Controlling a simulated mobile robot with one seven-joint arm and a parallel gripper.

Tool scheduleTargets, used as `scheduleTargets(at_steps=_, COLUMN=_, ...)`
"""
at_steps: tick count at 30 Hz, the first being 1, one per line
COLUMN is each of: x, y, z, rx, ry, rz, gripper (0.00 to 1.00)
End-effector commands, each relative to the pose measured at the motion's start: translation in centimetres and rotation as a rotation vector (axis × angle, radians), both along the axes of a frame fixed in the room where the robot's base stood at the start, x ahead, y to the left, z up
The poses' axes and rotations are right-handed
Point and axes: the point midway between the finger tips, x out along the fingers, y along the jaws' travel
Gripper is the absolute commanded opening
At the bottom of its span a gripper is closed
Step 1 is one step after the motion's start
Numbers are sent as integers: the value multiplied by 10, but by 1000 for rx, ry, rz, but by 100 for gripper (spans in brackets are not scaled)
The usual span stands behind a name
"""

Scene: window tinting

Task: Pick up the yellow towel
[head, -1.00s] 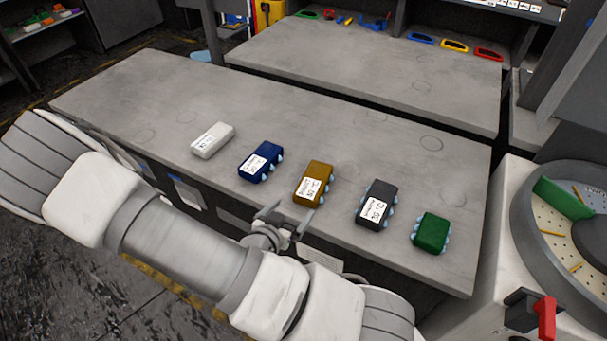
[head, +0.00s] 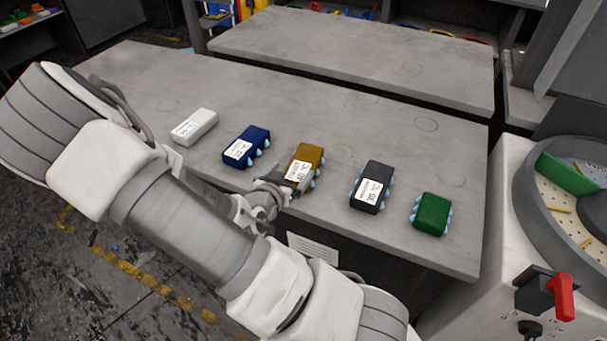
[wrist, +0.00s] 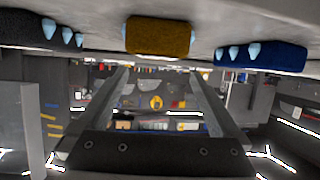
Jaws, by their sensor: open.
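The yellow towel (head: 309,155) is a mustard-coloured folded block with a white label and pale blue drops at its side. It lies on the grey table near the front edge, in the middle of a row. My gripper (head: 277,180) is at the table's front edge, close to the towel's near left side. In the wrist view, the picture looks upside down. The yellow towel (wrist: 160,37) is at the top centre, beyond the open, empty fingers of my gripper (wrist: 160,72). Whether a fingertip touches the towel cannot be told.
A white block (head: 195,127) and a blue block (head: 246,147) lie left of the towel. A black block (head: 371,187) and a green block (head: 431,214) lie to its right. The table behind the row is clear. A machine with a red switch (head: 562,297) stands at the right.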

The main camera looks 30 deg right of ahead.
Motion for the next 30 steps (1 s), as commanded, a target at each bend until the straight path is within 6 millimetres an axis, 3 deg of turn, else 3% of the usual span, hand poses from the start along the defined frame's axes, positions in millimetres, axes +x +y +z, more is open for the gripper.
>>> scheduleTargets(at_steps=22, x=-1, y=-13, z=-18, rx=22, ry=6, rz=-3, gripper=100)
scheduleTargets(at_steps=30, x=11, y=-30, z=-23, rx=20, ry=8, rz=-5, gripper=100)
